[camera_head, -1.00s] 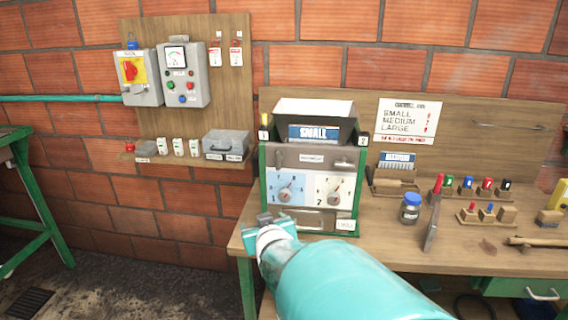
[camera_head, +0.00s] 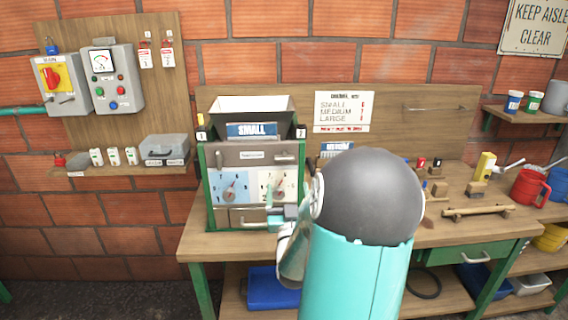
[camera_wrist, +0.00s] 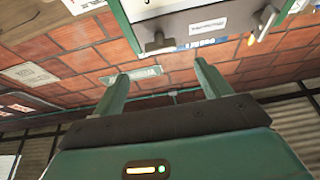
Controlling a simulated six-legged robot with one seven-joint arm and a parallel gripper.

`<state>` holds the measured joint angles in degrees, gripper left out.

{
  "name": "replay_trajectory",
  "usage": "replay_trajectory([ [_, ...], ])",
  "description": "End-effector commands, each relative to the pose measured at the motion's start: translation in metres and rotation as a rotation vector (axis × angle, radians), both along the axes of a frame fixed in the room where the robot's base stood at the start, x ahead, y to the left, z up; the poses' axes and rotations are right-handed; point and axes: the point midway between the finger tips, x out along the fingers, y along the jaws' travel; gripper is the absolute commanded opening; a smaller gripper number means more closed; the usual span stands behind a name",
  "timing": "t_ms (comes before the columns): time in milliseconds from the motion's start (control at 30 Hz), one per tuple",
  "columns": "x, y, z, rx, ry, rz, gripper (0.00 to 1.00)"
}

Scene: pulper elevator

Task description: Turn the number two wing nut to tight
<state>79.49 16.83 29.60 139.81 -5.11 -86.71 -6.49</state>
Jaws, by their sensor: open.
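The grey and green machine (camera_head: 208,190) stands on the bench under its hopper. Its grey upper plate (camera_head: 252,153) carries two small wing nuts. The number two wing nut (camera_head: 284,158) is at the plate's right end, below the "2" tag. In the wrist view the machine appears upside down, and the number two wing nut (camera_wrist: 157,43) is on the left, beyond my fingertips. My gripper (camera_wrist: 160,75) is open and empty, apart from the nut. In the head view my gripper (camera_head: 277,210) is in front of the machine's lower right, below that nut.
The other wing nut (camera_head: 218,157) is at the plate's left end. Two dials, one on blue (camera_head: 230,187), sit below the plate; my arm partly covers the right one. Small items stand on the bench at right.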

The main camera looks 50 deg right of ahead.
Motion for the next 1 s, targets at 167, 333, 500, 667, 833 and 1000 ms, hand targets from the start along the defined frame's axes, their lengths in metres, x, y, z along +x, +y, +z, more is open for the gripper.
replay_trajectory([
  [167, 0.023, -0.025, 0.014, 0.0, -0.003, 0.001, 0.76],
  [333, 0.043, -0.048, 0.027, 0.0, -0.002, 0.001, 0.76],
  [500, 0.058, -0.065, 0.036, 0.002, -0.002, 0.002, 0.76],
  [667, 0.064, -0.071, 0.039, 0.001, 0.0, 0.003, 0.76],
  [833, 0.065, -0.072, 0.04, 0.001, 0.001, 0.002, 0.76],
  [1000, 0.065, -0.071, 0.04, 0.001, 0.001, 0.002, 0.59],
])
